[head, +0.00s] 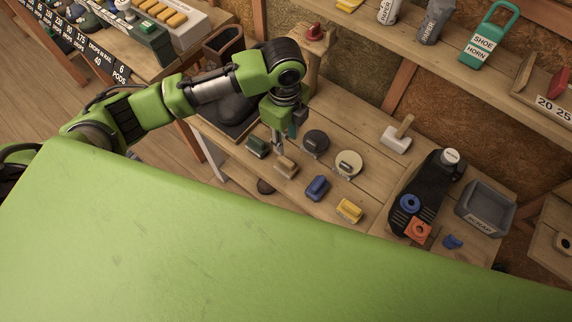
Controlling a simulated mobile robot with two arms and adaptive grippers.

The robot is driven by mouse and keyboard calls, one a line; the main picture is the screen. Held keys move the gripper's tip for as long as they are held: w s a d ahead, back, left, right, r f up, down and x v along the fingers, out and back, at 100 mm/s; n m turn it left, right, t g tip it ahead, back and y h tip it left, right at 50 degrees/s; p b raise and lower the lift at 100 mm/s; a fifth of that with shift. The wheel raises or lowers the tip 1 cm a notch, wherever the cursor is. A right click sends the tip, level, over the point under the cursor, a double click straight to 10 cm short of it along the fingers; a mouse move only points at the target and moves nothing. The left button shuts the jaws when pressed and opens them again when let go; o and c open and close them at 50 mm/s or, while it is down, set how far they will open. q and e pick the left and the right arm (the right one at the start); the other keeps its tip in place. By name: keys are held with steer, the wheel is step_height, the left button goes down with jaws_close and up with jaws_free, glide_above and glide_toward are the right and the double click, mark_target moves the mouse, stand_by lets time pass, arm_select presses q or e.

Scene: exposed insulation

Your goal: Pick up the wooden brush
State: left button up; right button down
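A small tan wooden brush (287,167) lies on the wooden bench (345,115), in a slanting row between a green brush (257,146) and a blue brush (317,187). My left gripper (278,153) points down right at the wooden brush, with its fingers at the brush's upper left end. The fingers are thin and small here, and I cannot tell whether they are open or shut, or touching the brush. My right gripper is not in view.
A yellow brush (349,210) ends the row. A black tin (316,141) and a cream tin (348,162) lie behind it. A white-headed mallet (397,137), a black tray (432,180) and a grey bin (485,208) stand farther right. A dark boot (236,108) stands left.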

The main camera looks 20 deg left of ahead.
arm_select(q)
steer(key=p, duration=0.1)
glide_above(286, 160)
steer(key=f, duration=0.8)
steer(key=shift+s, duration=0.25)
steer(key=f, duration=0.1)
steer(key=f+p, duration=0.1)
steer(key=f, duration=0.2)
steer(key=shift+w+f, duration=0.1)
steer(key=shift+w, duration=0.15)
steer(key=shift+f, duration=0.7)
jaws_close()
